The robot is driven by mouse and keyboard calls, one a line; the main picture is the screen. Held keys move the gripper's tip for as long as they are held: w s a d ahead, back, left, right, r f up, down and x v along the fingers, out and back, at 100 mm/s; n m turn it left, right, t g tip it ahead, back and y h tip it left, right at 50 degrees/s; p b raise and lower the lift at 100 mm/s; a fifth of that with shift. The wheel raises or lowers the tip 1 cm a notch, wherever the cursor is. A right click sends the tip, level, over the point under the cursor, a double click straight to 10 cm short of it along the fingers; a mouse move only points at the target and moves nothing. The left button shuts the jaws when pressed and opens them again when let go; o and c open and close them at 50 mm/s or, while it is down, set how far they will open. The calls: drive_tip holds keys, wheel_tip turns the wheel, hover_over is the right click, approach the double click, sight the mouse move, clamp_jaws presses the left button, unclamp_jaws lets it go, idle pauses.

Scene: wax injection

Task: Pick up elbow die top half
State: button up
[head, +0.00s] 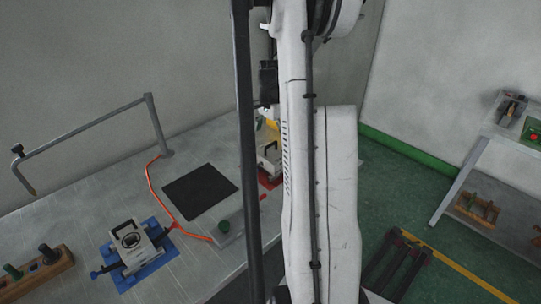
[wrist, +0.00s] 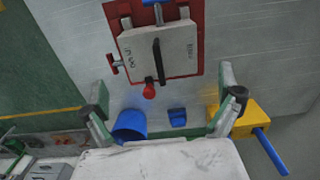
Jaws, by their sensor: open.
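A grey metal die (wrist: 185,50) with a black bar handle (wrist: 158,62) on top lies on a red mat (wrist: 197,14) in the wrist view. Its marking is too small to read, so I cannot tell whether it is the elbow die. It also shows in the head view (head: 269,156), partly covered by my arm. My gripper (wrist: 165,90) is open and empty, its fingers spread either side below the die's handle in the picture. A second grey die (head: 133,244) with a black handle sits on a blue mat (head: 154,273) at the front left of the table.
A red knob (wrist: 149,91) sticks out from the die's near side. A blue cup (wrist: 130,125), a small blue block (wrist: 177,116) and a yellow block (wrist: 243,116) lie near my fingers. A black pad (head: 200,190) lies mid-table.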

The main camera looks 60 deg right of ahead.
sight(271, 146)
drive_tip(key=shift+f+p, duration=0.45)
drive_tip(key=shift+f, duration=3.05)
drive_tip(key=shift+c, duration=0.5)
drive_tip(key=c, duration=1.6)
drive_tip(key=shift+o, duration=0.2)
drive_tip(key=shift+r, duration=0.1)
